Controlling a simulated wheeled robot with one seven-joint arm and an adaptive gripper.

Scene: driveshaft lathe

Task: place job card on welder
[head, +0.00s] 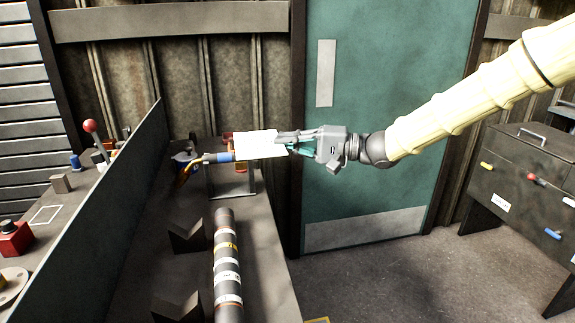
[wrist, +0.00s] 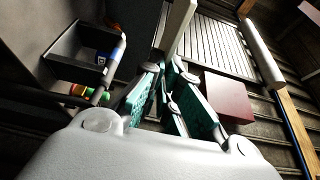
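The job card is a white flat sheet (head: 260,144) in the middle of the head view, over the far end of the dark bench. My gripper (head: 290,143) reaches in from the right and is shut on the card's right end. In the wrist view, a pale strip (wrist: 178,27) rises from between the teal-padded fingers (wrist: 168,80); it looks like the card seen nearly edge-on. A torch-like tool (head: 205,158) with blue and yellow parts lies just left of the card. I cannot tell which thing is the welder. The card hides part of an orange object (head: 239,166).
A banded shaft (head: 227,265) lies along the bench beside dark V-shaped blocks (head: 187,236). An upright dark panel (head: 110,205) divides off the left bench, which has a red-knobbed lever (head: 91,127). A green door (head: 385,120) stands behind my gripper. A drawer cabinet (head: 530,175) is at right.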

